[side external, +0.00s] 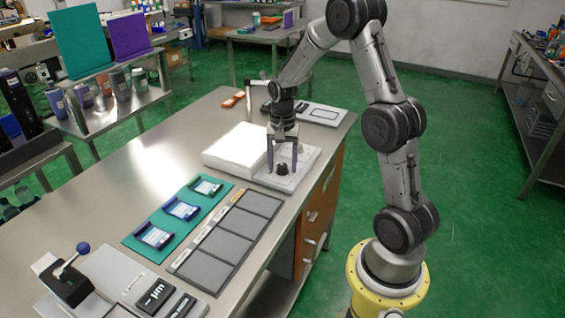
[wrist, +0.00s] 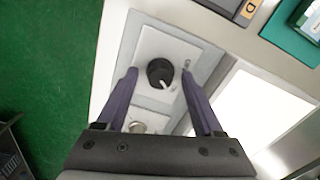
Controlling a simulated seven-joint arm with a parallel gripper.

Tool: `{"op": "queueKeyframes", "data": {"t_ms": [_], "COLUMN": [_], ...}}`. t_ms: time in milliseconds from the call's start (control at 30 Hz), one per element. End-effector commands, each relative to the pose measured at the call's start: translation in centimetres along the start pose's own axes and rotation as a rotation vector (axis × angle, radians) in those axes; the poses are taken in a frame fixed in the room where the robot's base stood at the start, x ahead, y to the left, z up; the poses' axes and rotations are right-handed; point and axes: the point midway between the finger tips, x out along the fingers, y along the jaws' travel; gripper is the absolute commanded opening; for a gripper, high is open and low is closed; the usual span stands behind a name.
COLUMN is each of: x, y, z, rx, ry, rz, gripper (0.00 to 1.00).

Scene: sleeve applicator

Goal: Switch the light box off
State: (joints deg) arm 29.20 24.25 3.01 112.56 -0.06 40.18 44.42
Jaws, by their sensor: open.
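The light box (side external: 238,147) is a white slab with a bright top, on the bench beside a pale control plate (side external: 301,160). It also shows at the right of the wrist view (wrist: 262,108) and looks lit. A black round knob (side external: 283,169) stands on the plate; in the wrist view the knob (wrist: 158,72) has a white pointer slanting toward the lower right. My gripper (side external: 281,166) is open and points down over the plate. In the wrist view its fingertips (wrist: 159,74) lie on either side of the knob with gaps. I cannot tell their exact height.
A silver round part (wrist: 137,127) is on the plate near my gripper. A teal mat (side external: 175,222) with several labelled pieces and a grey sectioned tray (side external: 228,243) lie toward the front. A panel (side external: 320,114) and an orange tool (side external: 232,100) lie behind. Bare bench is left.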

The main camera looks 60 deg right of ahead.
Motion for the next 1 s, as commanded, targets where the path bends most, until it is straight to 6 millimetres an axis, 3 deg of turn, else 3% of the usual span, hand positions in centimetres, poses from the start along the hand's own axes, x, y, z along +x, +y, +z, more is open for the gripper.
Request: {"op": "queueKeyframes", "data": {"t_ms": [100, 467, 1000], "x": [-0.01, -0.05, -0.06], "y": [0.00, 0.00, -0.01], "z": [0.00, -0.02, -0.02], "rx": [0.000, 0.000, -0.107], "ry": [0.000, 0.000, 0.000], "rz": [0.000, 0.000, 0.000], "gripper": [0.65, 0.01, 0.00]}}
